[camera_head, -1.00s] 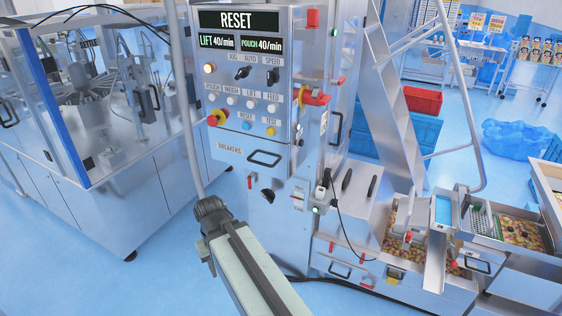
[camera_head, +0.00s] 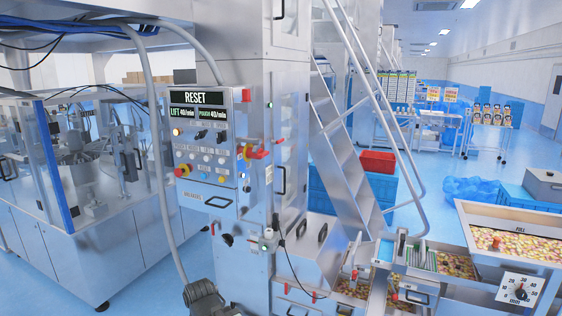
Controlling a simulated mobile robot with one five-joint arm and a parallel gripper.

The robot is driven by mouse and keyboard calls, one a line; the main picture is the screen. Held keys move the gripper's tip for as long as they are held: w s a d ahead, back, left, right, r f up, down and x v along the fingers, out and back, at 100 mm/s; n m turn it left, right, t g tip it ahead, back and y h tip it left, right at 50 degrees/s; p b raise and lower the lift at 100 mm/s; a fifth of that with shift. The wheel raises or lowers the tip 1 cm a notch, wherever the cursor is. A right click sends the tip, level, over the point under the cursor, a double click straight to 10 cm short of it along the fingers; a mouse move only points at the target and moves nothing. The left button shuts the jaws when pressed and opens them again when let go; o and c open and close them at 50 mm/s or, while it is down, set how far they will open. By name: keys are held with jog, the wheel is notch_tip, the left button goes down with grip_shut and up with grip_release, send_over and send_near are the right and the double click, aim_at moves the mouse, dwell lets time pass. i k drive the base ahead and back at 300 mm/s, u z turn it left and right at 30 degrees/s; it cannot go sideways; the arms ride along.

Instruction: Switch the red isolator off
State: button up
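A grey control cabinet stands left of centre, with a panel (camera_head: 212,163) of knobs and buttons under a display reading RESET. On the cabinet's right side, about level with the lower knobs, is a red rotary handle (camera_head: 256,153), which looks like the red isolator. Its grip appears to lie roughly sideways; its on/off marking is too small to read. A separate red stop button on a yellow base (camera_head: 183,171) sits at the panel's lower left. My gripper is not in view, and nothing is seen touching the handle.
A grey hose (camera_head: 160,170) hangs down left of the panel to a dark fitting (camera_head: 204,298) at the bottom edge. A glazed machine (camera_head: 75,190) stands left. Steps with a handrail (camera_head: 345,150) rise right of the cabinet. Product bins (camera_head: 520,232) stand at the lower right.

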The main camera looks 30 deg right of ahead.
aim_at(255, 152)
jog(key=z, duration=0.4)
jog(key=i, duration=1.4)
jog(key=u, duration=0.1)
